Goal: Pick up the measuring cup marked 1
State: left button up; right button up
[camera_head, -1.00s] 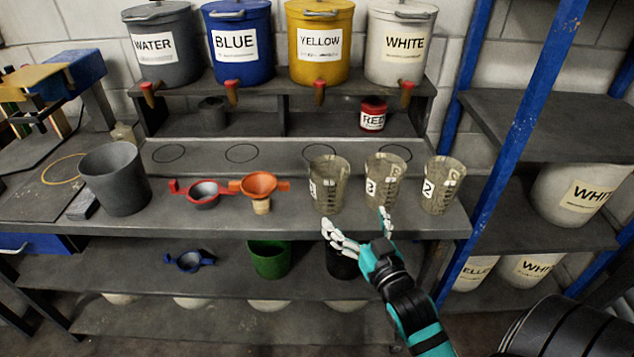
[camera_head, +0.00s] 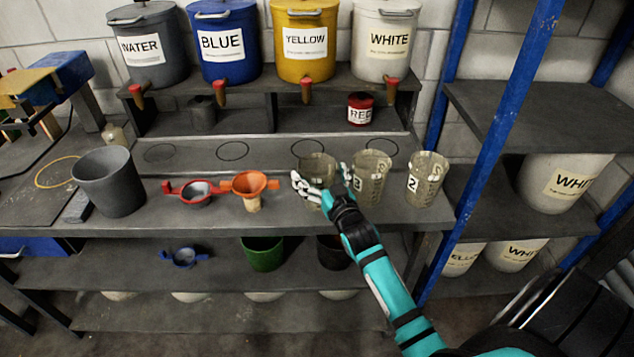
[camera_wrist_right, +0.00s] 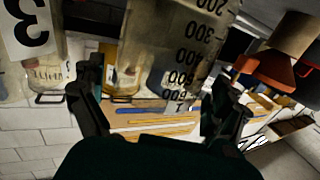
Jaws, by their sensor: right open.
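Three clear measuring cups stand in a row on the bench. The leftmost cup (camera_head: 318,166) is partly hidden by my right gripper (camera_head: 322,186), and its number cannot be read now. The middle cup (camera_head: 372,180) is marked 3 and the right cup (camera_head: 427,182) is marked 2. My right gripper is open, with its fingers on either side of the leftmost cup. In the right wrist view that cup (camera_wrist_right: 165,50) shows upside down between the fingers (camera_wrist_right: 155,105), with its volume scale visible; contact cannot be told. My left gripper is out of view.
An orange funnel (camera_head: 250,186) and a red-handled strainer (camera_head: 197,193) lie left of the cups. A grey bucket (camera_head: 110,182) stands further left. A red can (camera_head: 360,109) is on the shelf behind. A blue post (camera_head: 487,150) rises at the right.

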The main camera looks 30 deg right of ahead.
jog(key=w, duration=0.2)
jog(key=shift+w+d, duration=0.25)
jog(key=shift+w, duration=0.05)
jog(key=shift+s, duration=0.1)
jog(key=c, duration=1)
jog(key=shift+o, duration=0.2)
